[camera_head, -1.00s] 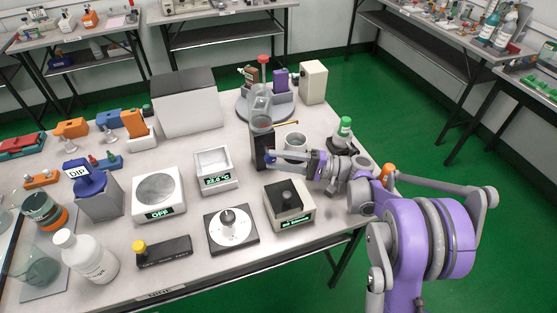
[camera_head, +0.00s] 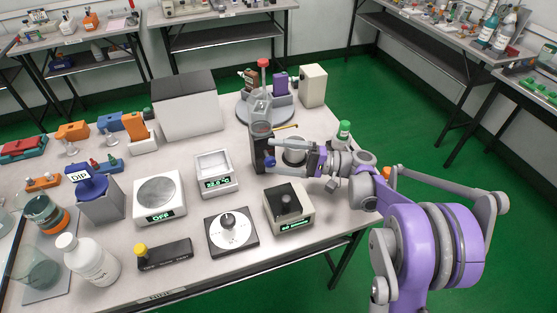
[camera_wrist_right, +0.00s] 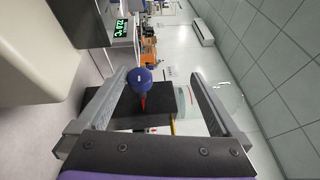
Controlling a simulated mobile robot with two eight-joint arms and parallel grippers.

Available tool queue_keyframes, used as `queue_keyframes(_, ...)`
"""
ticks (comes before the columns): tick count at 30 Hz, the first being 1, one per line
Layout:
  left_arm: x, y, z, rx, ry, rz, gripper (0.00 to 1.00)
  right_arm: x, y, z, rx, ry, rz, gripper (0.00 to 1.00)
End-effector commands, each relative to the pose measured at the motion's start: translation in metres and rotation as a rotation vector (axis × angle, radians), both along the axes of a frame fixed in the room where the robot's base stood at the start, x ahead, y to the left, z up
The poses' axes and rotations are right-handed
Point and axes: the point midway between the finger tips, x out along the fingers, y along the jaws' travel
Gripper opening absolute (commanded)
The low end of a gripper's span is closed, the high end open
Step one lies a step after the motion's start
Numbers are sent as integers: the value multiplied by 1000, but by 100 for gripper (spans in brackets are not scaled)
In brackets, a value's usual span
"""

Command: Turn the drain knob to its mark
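A blue knob (camera_head: 270,161) with a red pointer sits low on the side of a dark upright stand (camera_head: 257,150) with a clear vessel above. I take it as the drain knob; its mark cannot be made out. In the right wrist view the blue knob (camera_wrist_right: 143,78) lies ahead between the fingers, its red tip toward the gripper base in the picture. My right gripper (camera_head: 286,161) comes in from the right, level with the knob. In the wrist view its two fingers (camera_wrist_right: 155,95) are wide apart with nothing gripped. My left gripper is not in view.
A balance (camera_head: 214,173) is to the left. The table's right edge is beneath my arm.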

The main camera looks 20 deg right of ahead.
Motion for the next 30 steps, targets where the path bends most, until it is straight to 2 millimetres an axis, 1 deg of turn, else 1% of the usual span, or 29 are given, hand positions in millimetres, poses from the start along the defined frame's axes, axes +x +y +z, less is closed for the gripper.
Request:
queue_keyframes(1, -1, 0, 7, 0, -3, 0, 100, 0, 0, 29, 37, -18, 0, 69)
queue_keyframes(3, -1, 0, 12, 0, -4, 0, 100, 0, 0, 43, 38, -18, 1, 69)
queue_keyframes(6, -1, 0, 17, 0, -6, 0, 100, -1, 0, 60, 38, -18, 4, 69)
queue_keyframes(9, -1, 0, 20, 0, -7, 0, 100, -1, 0, 72, 39, -18, 4, 69)
queue_keyframes(13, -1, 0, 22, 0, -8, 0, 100, -1, 0, 79, 38, -16, 4, 69)
queue_keyframes(20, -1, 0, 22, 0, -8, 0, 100, -1, 0, 79, 39, -15, 4, 69)
queue_keyframes(21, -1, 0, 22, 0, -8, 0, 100, -10, 3, 16, -215, 91, 44, 69)
queue_keyframes(25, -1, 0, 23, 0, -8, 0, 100, -10, 0, 17, -214, 91, 44, 69)
queue_keyframes(30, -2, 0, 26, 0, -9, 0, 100, -14, -12, 17, -218, 91, 40, 69)
